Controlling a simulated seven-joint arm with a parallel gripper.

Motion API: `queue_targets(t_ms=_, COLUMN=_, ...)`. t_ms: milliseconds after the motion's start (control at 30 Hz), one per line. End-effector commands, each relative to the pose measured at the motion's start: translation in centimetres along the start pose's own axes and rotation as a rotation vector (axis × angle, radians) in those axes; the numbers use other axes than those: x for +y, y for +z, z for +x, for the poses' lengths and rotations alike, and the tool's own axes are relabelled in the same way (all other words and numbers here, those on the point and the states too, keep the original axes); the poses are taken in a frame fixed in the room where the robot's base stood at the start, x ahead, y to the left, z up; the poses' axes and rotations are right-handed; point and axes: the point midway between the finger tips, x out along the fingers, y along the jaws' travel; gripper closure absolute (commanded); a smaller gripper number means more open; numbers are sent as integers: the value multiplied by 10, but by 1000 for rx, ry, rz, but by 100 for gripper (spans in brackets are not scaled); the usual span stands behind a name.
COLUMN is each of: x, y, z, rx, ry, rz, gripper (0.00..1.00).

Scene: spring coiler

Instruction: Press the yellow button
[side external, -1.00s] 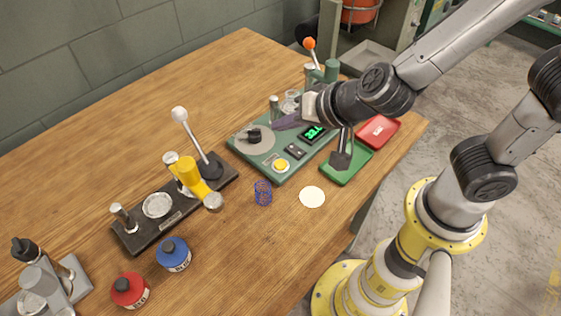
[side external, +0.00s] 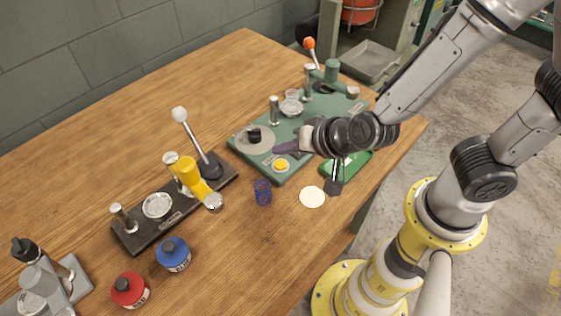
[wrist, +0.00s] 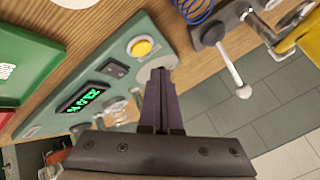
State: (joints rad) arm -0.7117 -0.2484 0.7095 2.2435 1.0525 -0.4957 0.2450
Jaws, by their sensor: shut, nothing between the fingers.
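In the wrist view the button (wrist: 142,47) is in full sight, just above and left of my fingertips. My gripper (side external: 277,149) is shut and empty, with its purple fingers reaching left just behind the button. In the wrist view my gripper (wrist: 159,76) points at the grey disc beside the button. A gap shows between fingertips and button; their height above the base is hard to tell.
A grey disc (side external: 245,147) with a black knob lies beside the button. A green digital display (wrist: 85,98) and a small switch (wrist: 112,68) are on the same base. A blue spring (side external: 263,192) stands in front. A black-based lever press (side external: 150,235) is at left.

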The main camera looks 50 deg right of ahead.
Motion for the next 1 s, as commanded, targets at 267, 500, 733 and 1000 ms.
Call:
queue_targets(t_ms=267, x=8, y=8, z=11, rx=-1, ry=-2, rz=0, gripper=100)
queue_targets(t_ms=500, x=8, y=9, z=12, rx=0, ry=-2, rz=1, gripper=100)
queue_targets(t_ms=733, x=9, y=9, z=12, rx=0, ry=-2, rz=1, gripper=100)
queue_targets(t_ms=1000, x=9, y=9, z=12, rx=0, ry=-2, rz=0, gripper=100)
